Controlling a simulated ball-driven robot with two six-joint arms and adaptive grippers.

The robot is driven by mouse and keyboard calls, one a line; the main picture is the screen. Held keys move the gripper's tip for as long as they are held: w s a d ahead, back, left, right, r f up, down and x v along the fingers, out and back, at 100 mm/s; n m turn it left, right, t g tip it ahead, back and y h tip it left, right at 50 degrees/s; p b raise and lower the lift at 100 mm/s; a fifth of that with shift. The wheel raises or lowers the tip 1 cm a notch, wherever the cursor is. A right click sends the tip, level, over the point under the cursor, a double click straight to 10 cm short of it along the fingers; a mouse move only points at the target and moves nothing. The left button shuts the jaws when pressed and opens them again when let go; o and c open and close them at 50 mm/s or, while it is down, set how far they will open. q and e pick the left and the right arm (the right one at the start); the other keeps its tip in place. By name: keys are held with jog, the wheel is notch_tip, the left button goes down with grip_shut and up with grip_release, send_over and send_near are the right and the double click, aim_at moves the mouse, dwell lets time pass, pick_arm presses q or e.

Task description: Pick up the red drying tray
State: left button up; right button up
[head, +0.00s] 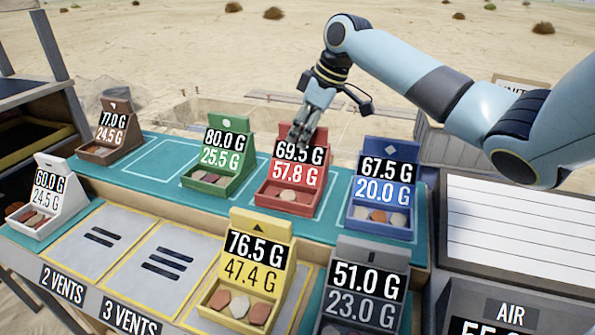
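The red drying tray (264,195) stands on the teal mat in the back row, between the green and blue trays. Its upright back panel reads 69.5 G and 57.8 G, and several small pieces lie in its front bin. My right gripper (304,134) comes down from the upper right, with its fingers over the top edge of that panel and covering part of it. I cannot tell whether the fingers touch or grasp the panel, nor how wide they are apart. My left gripper is not in view.
The green tray (204,187) and brown tray (102,154) stand left of it, the blue tray (380,229) right. A white tray (50,210), yellow tray (234,321) and grey tray (371,252) also stand around. Two marked slots (102,237) and (166,262) at front are empty.

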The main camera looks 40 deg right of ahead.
grip_shut()
